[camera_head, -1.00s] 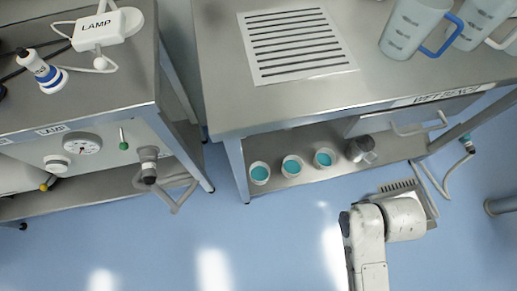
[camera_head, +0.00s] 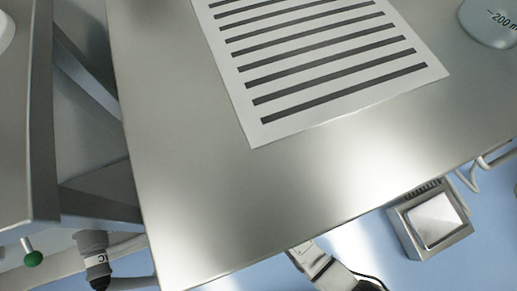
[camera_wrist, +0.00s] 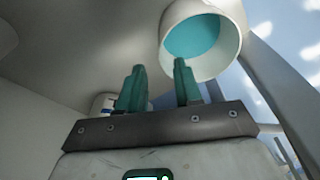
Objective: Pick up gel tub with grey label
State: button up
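In the wrist view, my gripper (camera_wrist: 160,75) has two teal fingers standing apart with nothing between them. A white tub with teal gel (camera_wrist: 205,38) is beyond the fingertips to the upper right, with its open mouth facing the camera. No label shows on it, so I cannot tell whether it is the grey-label one. A white object with a blue mark (camera_wrist: 104,103) is partly hidden behind the left finger. In the head view, the bench top hides the lower shelf, the tubs and my gripper.
The steel bench (camera_head: 190,190) fills the head view, with a striped sheet (camera_head: 330,65) on top. A measuring jug (camera_head: 490,22) is at upper right. A grey box (camera_head: 430,218) is on the blue floor. Another steel bench (camera_head: 18,110) stands at left.

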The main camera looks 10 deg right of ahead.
jog(key=f+b, duration=0.1)
jog(key=f, duration=0.1)
jog(key=f+b, duration=0.1)
jog(key=f, duration=0.2)
jog(key=f+b, duration=0.2)
jog(key=shift+s+a+f, duration=0.1)
jog(key=shift+a+f, duration=0.15)
jog(key=shift+f, duration=0.1)
jog(key=shift+c, duration=0.4)
grip_shut()
